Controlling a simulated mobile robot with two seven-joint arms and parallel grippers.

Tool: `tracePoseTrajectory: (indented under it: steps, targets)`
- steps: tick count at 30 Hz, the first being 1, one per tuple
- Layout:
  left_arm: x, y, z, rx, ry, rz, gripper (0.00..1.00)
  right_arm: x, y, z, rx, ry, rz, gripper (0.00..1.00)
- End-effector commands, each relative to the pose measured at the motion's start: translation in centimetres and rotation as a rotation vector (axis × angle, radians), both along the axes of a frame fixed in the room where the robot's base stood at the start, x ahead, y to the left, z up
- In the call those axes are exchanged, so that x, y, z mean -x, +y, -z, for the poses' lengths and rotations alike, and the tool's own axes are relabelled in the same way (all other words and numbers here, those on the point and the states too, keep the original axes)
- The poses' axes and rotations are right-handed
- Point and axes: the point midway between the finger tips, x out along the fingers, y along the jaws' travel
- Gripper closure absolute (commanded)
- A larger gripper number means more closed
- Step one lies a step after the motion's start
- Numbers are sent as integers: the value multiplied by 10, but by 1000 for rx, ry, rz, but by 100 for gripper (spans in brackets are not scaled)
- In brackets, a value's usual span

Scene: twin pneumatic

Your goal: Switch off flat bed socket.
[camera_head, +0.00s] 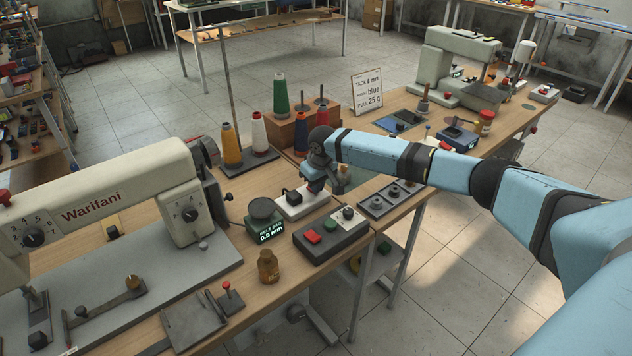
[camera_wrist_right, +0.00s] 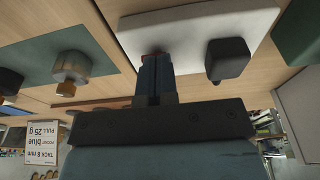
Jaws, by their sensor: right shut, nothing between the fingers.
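A white socket block (camera_head: 296,208) lies on the wooden bench to the right of the cream Warifani sewing machine (camera_head: 100,195). A black plug (camera_head: 292,197) sits in its left part. In the right wrist view the socket (camera_wrist_right: 195,22) and plug (camera_wrist_right: 228,58) also show. My right gripper (camera_head: 317,187) points down over the socket's right part, fingers shut and empty. In the right wrist view its fingertips (camera_wrist_right: 154,60) are at a small reddish spot on the socket, mostly hidden by them. I cannot tell the switch's position or whether they touch it. My left gripper is out of view.
A grey control box (camera_head: 330,237) with red and green buttons stands in front of the socket. A dark gauge (camera_head: 265,220) is to the left, thread cones (camera_head: 260,135) behind. A grey tray (camera_head: 385,200) lies to the right. Another white block (camera_head: 542,92) is at the far right.

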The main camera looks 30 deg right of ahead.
Motion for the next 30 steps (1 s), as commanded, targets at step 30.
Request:
tracePoseTrajectory:
  steps: [30]
  targets:
    - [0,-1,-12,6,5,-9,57,-11,1,-1,-6,-73,0,100]
